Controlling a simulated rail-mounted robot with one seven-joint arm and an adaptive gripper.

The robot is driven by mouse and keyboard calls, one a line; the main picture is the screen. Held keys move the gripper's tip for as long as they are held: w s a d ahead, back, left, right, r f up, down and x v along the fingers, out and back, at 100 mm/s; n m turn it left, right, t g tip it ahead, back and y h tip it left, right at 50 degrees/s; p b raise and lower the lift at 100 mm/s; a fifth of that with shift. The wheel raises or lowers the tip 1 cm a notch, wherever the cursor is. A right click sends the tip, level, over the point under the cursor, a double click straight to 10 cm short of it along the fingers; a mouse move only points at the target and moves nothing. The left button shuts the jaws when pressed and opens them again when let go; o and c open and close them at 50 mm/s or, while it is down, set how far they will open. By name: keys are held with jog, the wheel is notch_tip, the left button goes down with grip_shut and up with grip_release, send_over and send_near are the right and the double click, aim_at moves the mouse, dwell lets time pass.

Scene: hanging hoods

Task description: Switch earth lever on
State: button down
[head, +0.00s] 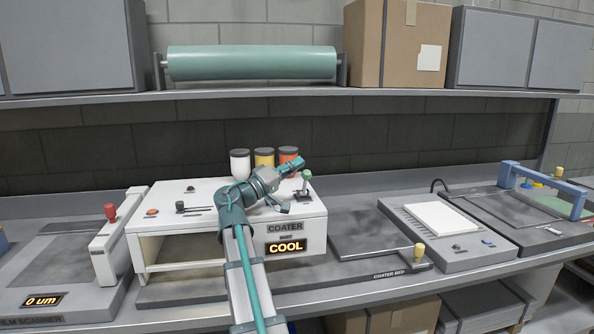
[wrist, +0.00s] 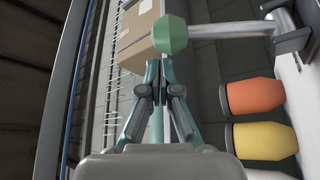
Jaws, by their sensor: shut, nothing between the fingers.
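The lever with a green knob (head: 307,175) stands on the right part of the white coater's top (head: 318,202); I can read no label that names it the earth lever. Its green knob (wrist: 171,35) shows large in the wrist view, on a grey rod running right to a dark base. My gripper (head: 300,162) is shut and empty, just above and behind the knob in the head view. In the wrist view its fingertips (wrist: 158,66) lie just below the knob in the picture; I cannot tell whether they touch it.
A shelf (head: 290,93) with a green roll and a cardboard box runs above. A coater bed (head: 375,240) lies to the right.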

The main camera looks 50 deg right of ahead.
jog(key=w+a, duration=0.1)
jog(key=a, duration=0.1)
jog(key=w+a+f, duration=0.1)
jog(key=w+a, duration=0.1)
jog(key=a, duration=0.1)
jog(key=w+a+f, duration=0.1)
jog(key=a, duration=0.2)
jog(key=shift+w+f, duration=0.1)
jog(key=shift+w, duration=0.3)
